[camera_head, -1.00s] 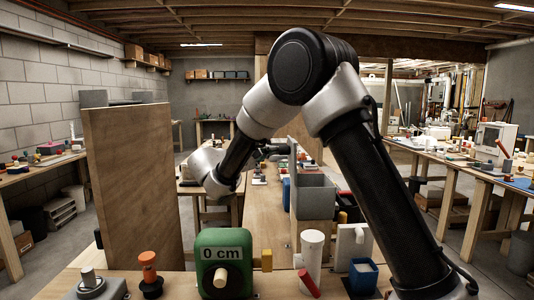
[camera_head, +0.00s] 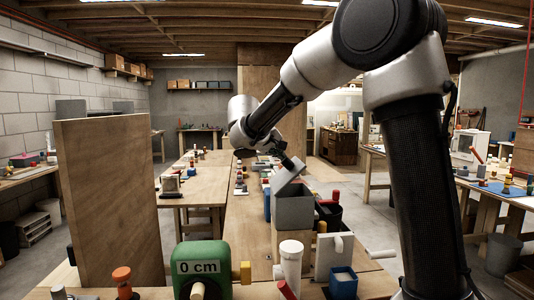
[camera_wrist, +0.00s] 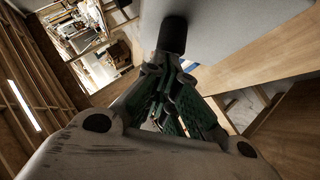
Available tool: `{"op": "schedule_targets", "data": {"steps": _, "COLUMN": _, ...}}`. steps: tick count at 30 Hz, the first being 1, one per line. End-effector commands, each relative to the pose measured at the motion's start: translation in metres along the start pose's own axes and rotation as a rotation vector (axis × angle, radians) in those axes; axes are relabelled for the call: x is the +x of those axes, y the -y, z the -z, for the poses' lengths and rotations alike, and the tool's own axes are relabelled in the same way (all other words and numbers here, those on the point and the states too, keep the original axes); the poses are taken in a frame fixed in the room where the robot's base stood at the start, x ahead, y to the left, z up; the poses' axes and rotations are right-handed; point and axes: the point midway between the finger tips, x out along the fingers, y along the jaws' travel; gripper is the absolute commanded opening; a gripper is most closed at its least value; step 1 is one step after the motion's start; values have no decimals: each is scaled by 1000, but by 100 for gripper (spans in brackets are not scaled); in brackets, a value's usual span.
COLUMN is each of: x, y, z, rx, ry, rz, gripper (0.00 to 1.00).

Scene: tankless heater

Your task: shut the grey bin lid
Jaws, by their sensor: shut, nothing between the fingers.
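The grey bin (camera_head: 294,210) stands on the long wooden bench in the head view. The lid's hinge is not clear.
A black bin (camera_head: 330,214) stands right of the grey bin. A green box marked 0 cm (camera_head: 200,255), a white cylinder (camera_head: 290,262) and a blue cup (camera_head: 343,281) stand in front. A tall wooden panel (camera_head: 108,200) rises at left.

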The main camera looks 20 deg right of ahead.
Motion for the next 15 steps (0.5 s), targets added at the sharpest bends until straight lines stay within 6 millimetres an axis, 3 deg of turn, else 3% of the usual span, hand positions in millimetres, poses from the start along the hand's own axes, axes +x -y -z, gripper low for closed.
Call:
{"op": "schedule_targets", "data": {"steps": 6, "x": 17, "y": -18, "z": -17, "rx": 148, "ry": 2, "rz": 143, "gripper": 0}}
{"op": "schedule_targets", "data": {"steps": 15, "x": 40, "y": -29, "z": -41, "rx": 337, "ry": 1, "rz": 332, "gripper": 0}}
